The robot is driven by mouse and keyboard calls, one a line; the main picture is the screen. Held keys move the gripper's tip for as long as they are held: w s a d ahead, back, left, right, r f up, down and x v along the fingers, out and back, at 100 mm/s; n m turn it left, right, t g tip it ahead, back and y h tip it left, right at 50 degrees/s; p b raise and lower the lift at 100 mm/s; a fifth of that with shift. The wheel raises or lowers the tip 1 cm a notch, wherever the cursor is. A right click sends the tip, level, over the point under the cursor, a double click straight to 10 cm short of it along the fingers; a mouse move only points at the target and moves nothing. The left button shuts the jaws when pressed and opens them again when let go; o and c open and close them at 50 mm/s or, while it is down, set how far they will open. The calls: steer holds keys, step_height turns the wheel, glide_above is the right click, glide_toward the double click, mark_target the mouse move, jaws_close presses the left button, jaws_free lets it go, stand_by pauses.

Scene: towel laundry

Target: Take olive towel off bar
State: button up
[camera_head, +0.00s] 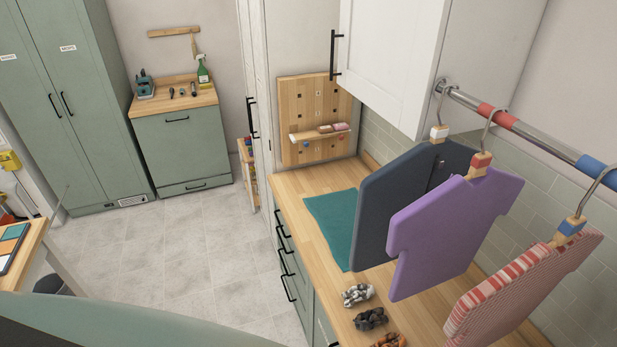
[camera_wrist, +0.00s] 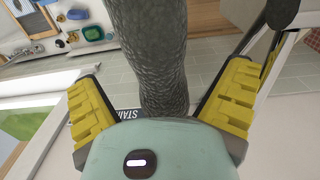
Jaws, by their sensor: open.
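My gripper (camera_wrist: 162,98) shows in the wrist view with its two yellow-padded fingers spread wide apart. A dark grey, rough-textured, cloth-like thing (camera_wrist: 150,45) comes down from the top of that view and passes between the fingers in the picture. Its lower end is hidden behind my gripper's pale green body. It looks more grey than olive, so I cannot tell whether it is the olive towel. Neither finger visibly touches it. I see no olive towel and no gripper in the head view.
In the head view, a rail (camera_head: 532,135) carries dark, purple (camera_head: 450,235) and red-striped shirts on hangers above a wooden counter (camera_head: 300,190). A teal mat (camera_head: 330,225) lies there. The tiled floor (camera_head: 180,260) is clear. A dark label (camera_wrist: 122,114) shows in the wrist view.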

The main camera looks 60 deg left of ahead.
steer(key=shift+a+p, duration=0.1)
steer(key=shift+p, duration=0.45)
steer(key=shift+f+p, duration=0.25)
steer(key=shift+p, duration=0.3)
step_height(320, 180, down, 4)
steer(key=p, duration=0.2)
steer(key=shift+w+r+p, duration=0.15)
steer(key=shift+r+p, duration=0.1)
steer(key=shift+p, duration=0.05)
steer(key=shift+c, duration=0.4)
steer(key=c, duration=1.2)
steer(key=shift+c, duration=0.4)
